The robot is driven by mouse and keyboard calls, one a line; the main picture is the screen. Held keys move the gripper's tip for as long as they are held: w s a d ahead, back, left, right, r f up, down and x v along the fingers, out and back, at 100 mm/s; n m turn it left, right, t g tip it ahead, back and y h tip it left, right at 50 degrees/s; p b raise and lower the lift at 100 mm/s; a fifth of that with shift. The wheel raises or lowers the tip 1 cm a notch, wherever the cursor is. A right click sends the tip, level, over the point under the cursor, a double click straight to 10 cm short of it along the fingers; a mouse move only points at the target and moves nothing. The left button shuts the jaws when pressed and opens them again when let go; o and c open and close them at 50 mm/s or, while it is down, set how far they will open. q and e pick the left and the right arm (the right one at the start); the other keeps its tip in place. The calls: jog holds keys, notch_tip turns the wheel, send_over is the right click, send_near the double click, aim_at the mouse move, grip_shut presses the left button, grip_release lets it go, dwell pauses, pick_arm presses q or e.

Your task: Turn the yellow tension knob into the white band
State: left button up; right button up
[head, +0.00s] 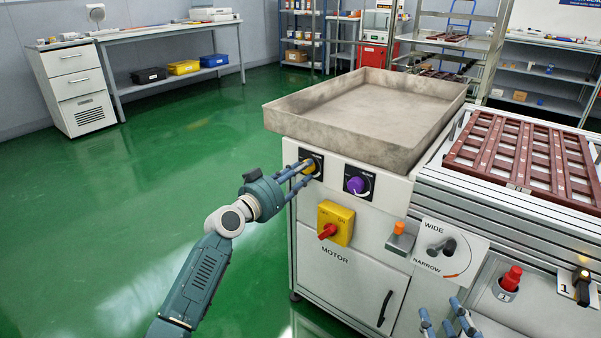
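The yellow tension knob (309,167) sits on a black dial plate on the front of the white cabinet, under the tray's left end. My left gripper (308,171) reaches it from the left, with fingers on either side of the knob. They hide part of the knob and dial, so its pointer and any white band cannot be made out. I cannot tell whether the fingers press on it. My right gripper (445,320) shows only in part at the bottom edge, its fingers apart and nothing visible between them.
A purple knob (356,185) is just right of the yellow one. A grey tray (283,118) overhangs above. Green floor at left is clear.

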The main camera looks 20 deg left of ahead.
pick_arm(q)
jog(key=shift+f+n, duration=0.2)
jog(key=shift+n, duration=0.2)
pick_arm(e)
jog(key=shift+f, duration=0.2)
dwell(0.3)
